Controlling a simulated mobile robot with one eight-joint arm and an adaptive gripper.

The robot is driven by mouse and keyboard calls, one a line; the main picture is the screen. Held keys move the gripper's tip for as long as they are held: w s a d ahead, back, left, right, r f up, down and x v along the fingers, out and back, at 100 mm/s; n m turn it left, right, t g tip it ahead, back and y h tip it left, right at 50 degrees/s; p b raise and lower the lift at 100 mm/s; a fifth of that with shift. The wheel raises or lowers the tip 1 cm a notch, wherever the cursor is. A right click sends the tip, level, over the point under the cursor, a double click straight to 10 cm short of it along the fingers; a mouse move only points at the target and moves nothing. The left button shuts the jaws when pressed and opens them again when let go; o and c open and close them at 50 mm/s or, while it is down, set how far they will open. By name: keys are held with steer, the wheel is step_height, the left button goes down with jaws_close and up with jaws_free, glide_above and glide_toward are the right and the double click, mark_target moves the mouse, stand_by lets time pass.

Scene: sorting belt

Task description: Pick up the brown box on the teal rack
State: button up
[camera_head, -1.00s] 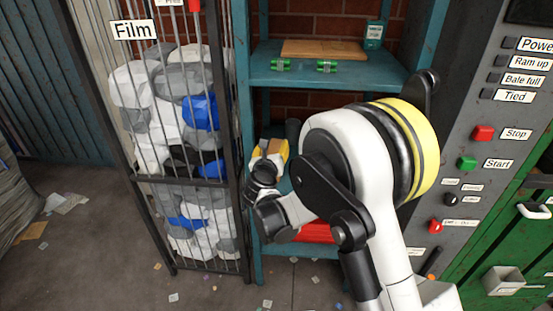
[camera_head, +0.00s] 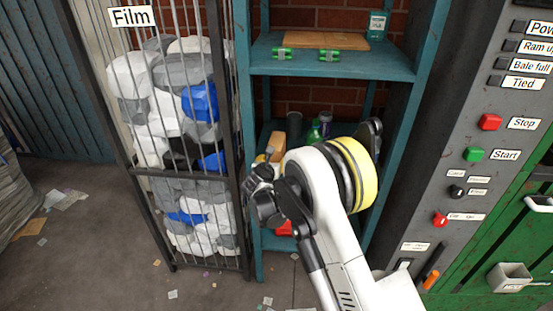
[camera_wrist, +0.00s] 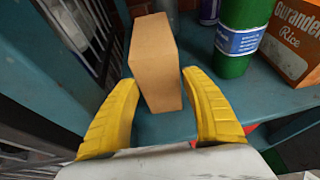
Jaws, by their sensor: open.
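The brown box (camera_wrist: 156,65) stands upright on the shelf of the teal rack (camera_wrist: 205,90) in the wrist view. It also shows small in the head view (camera_head: 276,143), partly hidden by my arm. My gripper (camera_wrist: 164,118) is open, its yellow fingers on either side of the box's near lower end. The box reaches in between the fingertips; a gap shows at the right finger, and I cannot tell if the left one touches. In the head view the gripper is mostly hidden behind my wrist.
A dark cage post (camera_wrist: 85,35) is close on the left. The upper shelf holds a wooden board (camera_head: 314,38) and green items. The Film cage (camera_head: 185,150) adjoins the rack.

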steer(key=shift+w+f, duration=0.2)
steer(key=shift+w, duration=0.3)
steer(key=c, duration=0.6)
steer(key=shift+c, duration=0.2)
steer(key=shift+r, duration=0.1)
